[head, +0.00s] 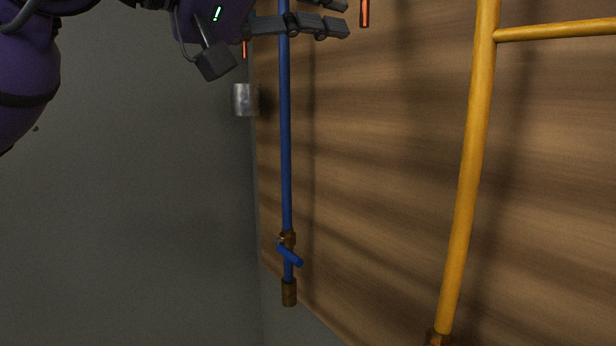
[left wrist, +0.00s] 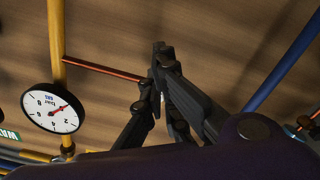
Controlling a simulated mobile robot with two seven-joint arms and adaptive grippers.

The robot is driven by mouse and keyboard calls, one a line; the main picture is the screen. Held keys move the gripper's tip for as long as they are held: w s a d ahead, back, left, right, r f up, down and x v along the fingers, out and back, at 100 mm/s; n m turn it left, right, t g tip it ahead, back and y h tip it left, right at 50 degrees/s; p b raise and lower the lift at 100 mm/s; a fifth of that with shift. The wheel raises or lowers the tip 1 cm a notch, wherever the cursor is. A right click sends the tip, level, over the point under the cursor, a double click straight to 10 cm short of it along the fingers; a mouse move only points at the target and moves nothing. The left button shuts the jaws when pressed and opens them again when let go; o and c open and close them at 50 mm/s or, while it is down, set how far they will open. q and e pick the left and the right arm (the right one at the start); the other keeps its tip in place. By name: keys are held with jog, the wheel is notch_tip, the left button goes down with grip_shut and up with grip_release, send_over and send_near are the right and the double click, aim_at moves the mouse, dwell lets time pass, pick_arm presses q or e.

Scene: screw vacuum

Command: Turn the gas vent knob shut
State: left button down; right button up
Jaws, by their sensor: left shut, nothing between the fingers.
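My left gripper (head: 340,18) is at the top of the head view, beside the upper part of the blue pipe, its fingers partly cut off by the frame edge. In the left wrist view its fingers (left wrist: 160,58) are closed together with nothing between them, in front of the wood panel. A blue lever handle (head: 290,256) sits on a brass valve low on the blue pipe, well below the gripper. I cannot tell which part is the gas vent knob; none is labelled so here. My right gripper is not in view.
The blue pipe (head: 286,150) and a yellow pipe (head: 468,180) run along the wood panel (head: 380,150). A round pressure gauge (left wrist: 52,108) is by a yellow pipe in the left wrist view. A silver cylinder (head: 243,100) stands at the panel's left edge.

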pick_arm(q)
jog(key=shift+v, duration=2.6)
jog(key=shift+s+d+r, duration=0.15)
jog(key=shift+r, duration=0.05)
